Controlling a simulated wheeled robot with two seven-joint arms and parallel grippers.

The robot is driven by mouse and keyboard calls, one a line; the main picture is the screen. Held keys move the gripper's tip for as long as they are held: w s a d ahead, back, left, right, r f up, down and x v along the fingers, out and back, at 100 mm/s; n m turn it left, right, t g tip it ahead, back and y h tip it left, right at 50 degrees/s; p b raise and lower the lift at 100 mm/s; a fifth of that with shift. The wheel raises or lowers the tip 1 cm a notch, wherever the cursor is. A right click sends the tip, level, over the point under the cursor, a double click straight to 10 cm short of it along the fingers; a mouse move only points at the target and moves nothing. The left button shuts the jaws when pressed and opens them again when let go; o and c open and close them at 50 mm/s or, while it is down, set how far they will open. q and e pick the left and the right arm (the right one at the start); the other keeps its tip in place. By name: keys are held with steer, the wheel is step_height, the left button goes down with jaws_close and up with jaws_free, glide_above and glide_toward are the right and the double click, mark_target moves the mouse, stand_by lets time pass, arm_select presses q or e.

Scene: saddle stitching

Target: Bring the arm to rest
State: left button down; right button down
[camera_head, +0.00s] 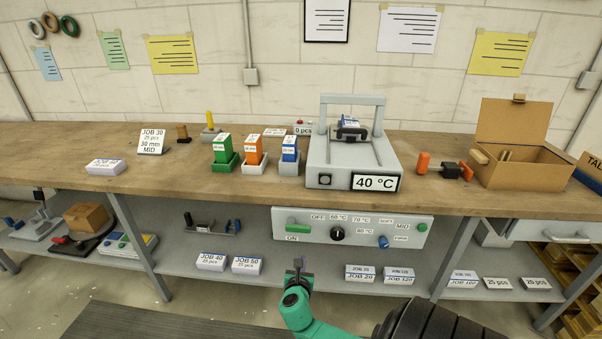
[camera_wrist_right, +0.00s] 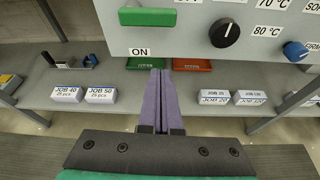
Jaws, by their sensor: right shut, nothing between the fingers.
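My right gripper (camera_head: 298,264) is in front of the bench, below the control panel (camera_head: 352,227). Its green arm comes up from the bottom of the head view, beside a dark ribbed link of mine. In the right wrist view its two purple-grey fingers (camera_wrist_right: 160,100) lie together, shut and empty, pointing toward the gap under the panel. The green ON switch (camera_wrist_right: 147,16) and the black knob (camera_wrist_right: 224,32) are ahead of the fingers, and the fingers appear clear of them. My left gripper is not in view.
The wooden bench (camera_head: 240,180) carries a grey machine reading 40 °C (camera_head: 318,178), green, orange and blue boxes, and an open cardboard box (camera_head: 540,166). The lower shelf (camera_head: 310,274) holds labelled stacks, with green (camera_wrist_right: 147,64) and red (camera_wrist_right: 192,65) trays beneath the panel.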

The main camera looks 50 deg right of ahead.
steer(key=shift+f, duration=0.1)
steer(key=s+a+f+m+g+y, duration=0.1)
steer(key=s+f+m+g+y, duration=0.15)
steer(key=f, duration=0.35)
steer(key=s+a+f+m+g+y, duration=0.1)
steer(key=s+a+f+m, duration=0.1)
steer(key=s+f, duration=0.3)
steer(key=s+a+f+m+g+y, duration=0.2)
steer(key=s+a+f+m+y, duration=0.2)
steer(key=s+a+f+m, duration=0.4)
steer(key=s+a+f+m+g+y, duration=0.2)
steer(key=s+a+f+m+y, duration=0.2)
steer(key=s+a+f+m, duration=0.5)
steer(key=s+f, duration=0.3)
steer(key=s, duration=0.5)
steer(key=shift+s+a+f, duration=0.15)
steer(key=shift+s+f, duration=0.05)
steer(key=shift+f, duration=0.15)
